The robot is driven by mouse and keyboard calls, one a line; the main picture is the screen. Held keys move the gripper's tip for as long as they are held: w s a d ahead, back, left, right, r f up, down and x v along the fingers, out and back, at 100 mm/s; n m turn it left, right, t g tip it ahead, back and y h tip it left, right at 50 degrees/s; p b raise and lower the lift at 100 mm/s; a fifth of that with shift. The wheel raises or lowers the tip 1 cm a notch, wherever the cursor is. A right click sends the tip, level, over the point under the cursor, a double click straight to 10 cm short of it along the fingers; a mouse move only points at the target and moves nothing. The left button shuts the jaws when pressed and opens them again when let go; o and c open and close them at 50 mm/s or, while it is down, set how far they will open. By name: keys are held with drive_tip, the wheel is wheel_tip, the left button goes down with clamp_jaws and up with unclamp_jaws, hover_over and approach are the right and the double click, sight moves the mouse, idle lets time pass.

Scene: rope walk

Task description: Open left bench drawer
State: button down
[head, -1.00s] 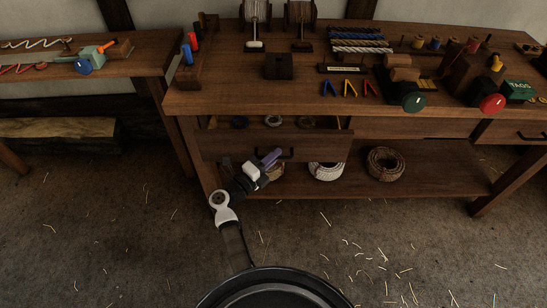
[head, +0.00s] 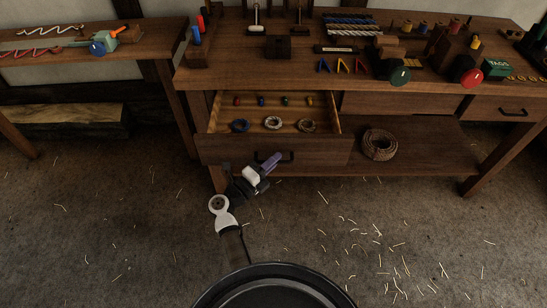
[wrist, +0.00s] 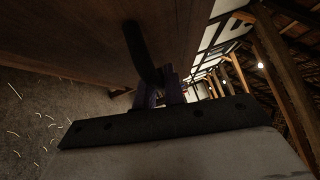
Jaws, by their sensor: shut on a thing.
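The left bench drawer (head: 225,150) is pulled well out from the bench (head: 300,78). Its inside shows in the head view, with coils of cord (head: 273,123) and several small coloured pieces (head: 262,101) behind them. My gripper (head: 275,160) is at the drawer's front, shut on its dark handle (head: 289,155). In the wrist view the purple fingers (wrist: 160,92) close around the dark handle (wrist: 143,55), which stands out from the wooden drawer front. The fingers partly hide the handle in the head view.
A rope coil (head: 379,145) lies on the lower shelf to the right. A closed drawer with a dark handle (head: 513,112) is at the far right. A side bench (head: 95,62) stands at left. The straw-strewn floor (head: 330,230) in front is clear.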

drive_tip(key=shift+s, duration=0.2)
drive_tip(key=c, duration=1.5)
unclamp_jaws()
drive_tip(key=shift+a, duration=0.1)
drive_tip(key=b+v, duration=0.3)
drive_tip(key=v, duration=1)
drive_tip(key=shift+s+a+b, duration=0.25)
drive_tip(key=shift+b, duration=0.1)
